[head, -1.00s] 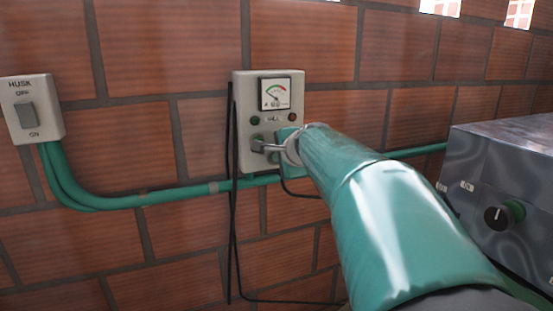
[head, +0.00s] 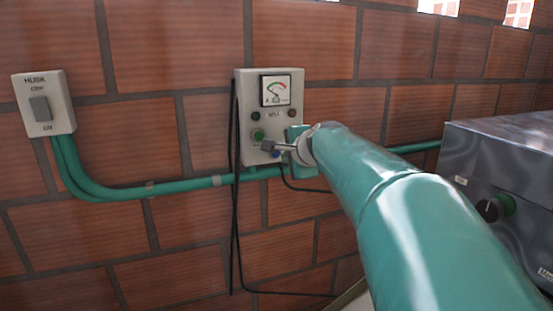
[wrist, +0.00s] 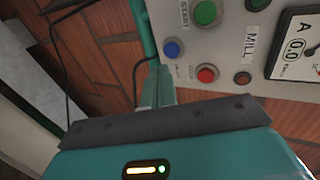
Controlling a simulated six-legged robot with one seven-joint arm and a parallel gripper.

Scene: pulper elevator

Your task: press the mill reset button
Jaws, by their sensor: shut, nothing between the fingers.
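The grey mill panel (head: 247,118) is fixed to the brick wall. In the wrist view it carries a green START button (wrist: 205,13), a blue button (wrist: 172,49) and a red button (wrist: 207,74). The small labels by the blue and red buttons are too blurred to read. My gripper is shut and empty, in front of the panel's lower part. It hides the red button there. I cannot tell whether its tip touches the panel.
A HUSK switch box (head: 41,104) is on the wall at left. A green conduit (head: 180,187) runs below the panel, and black cables (head: 234,210) hang beside it. A metal cabinet (head: 500,165) with a dark knob stands at right.

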